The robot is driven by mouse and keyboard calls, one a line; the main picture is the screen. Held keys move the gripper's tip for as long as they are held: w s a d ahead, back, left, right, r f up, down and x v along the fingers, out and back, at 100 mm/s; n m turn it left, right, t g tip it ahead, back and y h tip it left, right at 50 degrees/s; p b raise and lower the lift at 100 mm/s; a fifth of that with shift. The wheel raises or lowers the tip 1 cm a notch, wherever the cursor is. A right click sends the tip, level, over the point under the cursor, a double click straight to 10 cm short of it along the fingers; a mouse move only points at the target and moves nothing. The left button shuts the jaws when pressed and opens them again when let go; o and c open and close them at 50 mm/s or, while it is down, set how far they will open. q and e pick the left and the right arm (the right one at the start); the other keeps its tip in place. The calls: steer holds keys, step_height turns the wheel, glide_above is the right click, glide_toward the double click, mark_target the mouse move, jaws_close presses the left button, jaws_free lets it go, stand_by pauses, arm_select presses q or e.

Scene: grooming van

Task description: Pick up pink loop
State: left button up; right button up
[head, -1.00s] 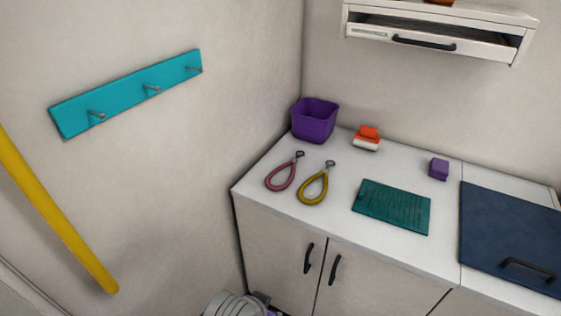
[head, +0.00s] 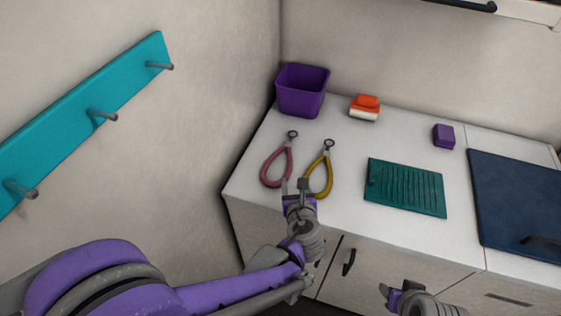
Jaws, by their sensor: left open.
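The pink loop (head: 278,164) lies flat on the white counter, near its left edge, with its grey ring end pointing to the back. My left gripper (head: 294,187) is open and empty, at the front of the counter, just right of the pink loop's lower end. It partly covers the lower end of the yellow loop (head: 327,170), which lies right of the pink one. My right gripper (head: 386,291) shows low in the picture, in front of the cabinet and away from the loops; its jaw state is unclear.
A purple bin (head: 302,92) stands behind the loops. A red-orange and white brush-like block (head: 365,108), a small purple block (head: 444,135), a green ridged mat (head: 405,188) and a dark blue panel (head: 520,200) lie to the right. A teal peg rail (head: 85,122) is on the left wall.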

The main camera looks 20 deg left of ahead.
arm_select(q)
glide_toward(290, 162)
steer(key=w, duration=0.1)
steer(key=f, duration=0.1)
steer(key=w, duration=0.1)
steer(key=shift+w+a+f+m, duration=0.25)
steer(key=shift+w+m, duration=0.1)
steer(key=shift+m, duration=0.05)
steer(key=x, duration=0.2)
steer(key=p+x, duration=0.1)
steer(key=x, duration=0.2)
steer(key=shift+w+a, duration=0.25)
steer(key=shift+a, duration=0.1)
steer(key=shift+s, duration=0.15)
steer(key=shift+c, duration=0.5)
jaws_close()
